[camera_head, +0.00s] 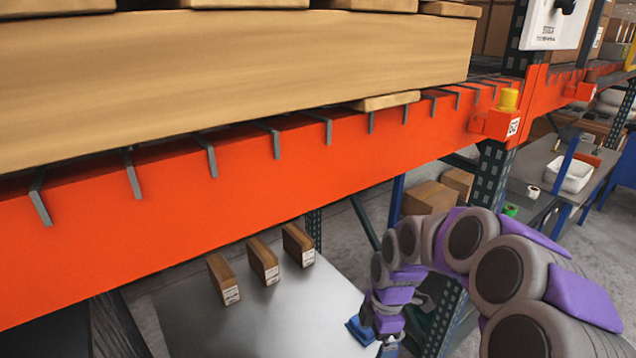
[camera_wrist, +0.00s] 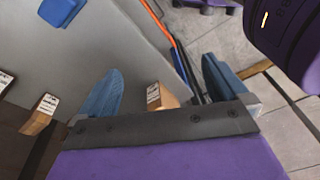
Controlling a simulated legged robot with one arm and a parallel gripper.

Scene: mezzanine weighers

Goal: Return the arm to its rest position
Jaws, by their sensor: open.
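My arm (camera_head: 485,260), grey and purple, reaches down from the lower right in the head view and curls toward the metal table. My gripper (camera_wrist: 162,88) is open in the wrist view, its two blue fingers spread wide with nothing held between them. In the head view the gripper end is low in the picture by the table's right edge, and its fingers are hard to make out.
Three brown boxes (camera_head: 264,261) stand on the grey table (camera_head: 300,325); one box (camera_wrist: 163,97) shows beyond the fingers. An orange rack beam (camera_head: 240,180) bearing timber crosses above. A blue item (camera_wrist: 60,10) lies on the table. Floor shows at right.

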